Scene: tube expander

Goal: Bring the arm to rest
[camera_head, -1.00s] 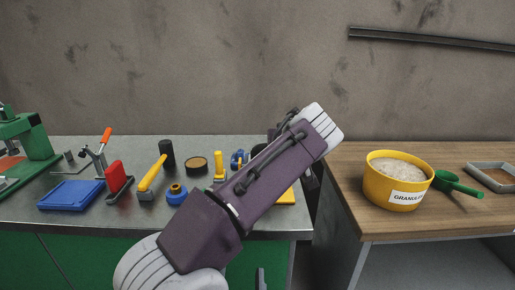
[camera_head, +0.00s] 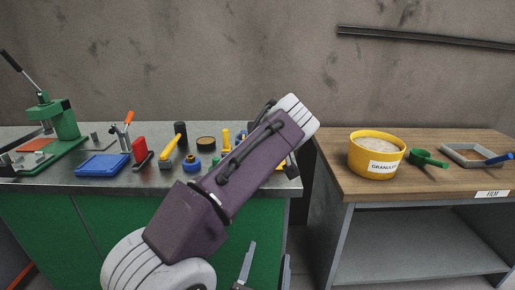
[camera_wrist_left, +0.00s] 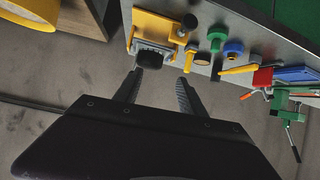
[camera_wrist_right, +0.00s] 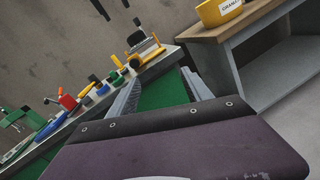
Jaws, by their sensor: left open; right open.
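My purple and white left arm (camera_head: 243,165) rises through the middle of the head view, bent up in front of the bench. Its gripper is mostly hidden behind the arm there. In the left wrist view my left gripper (camera_wrist_left: 160,76) is open and empty, its fingertips close in the picture to a yellow fixture (camera_wrist_left: 142,25) with a dark block; I cannot tell whether they touch. My right gripper (camera_head: 266,268) shows at the bottom of the head view, in front of the green cabinet. It is open, with nothing between its fingers in the right wrist view (camera_wrist_right: 162,76).
The metal-topped bench (camera_head: 60,183) holds a green press (camera_head: 62,122), a blue tray (camera_head: 102,165), a red-handled tool (camera_head: 139,150) and several small tools. The wooden table (camera_head: 350,186) at right bears a yellow tub (camera_head: 362,160), a green scoop (camera_head: 425,158) and a grey frame. A gap separates the two.

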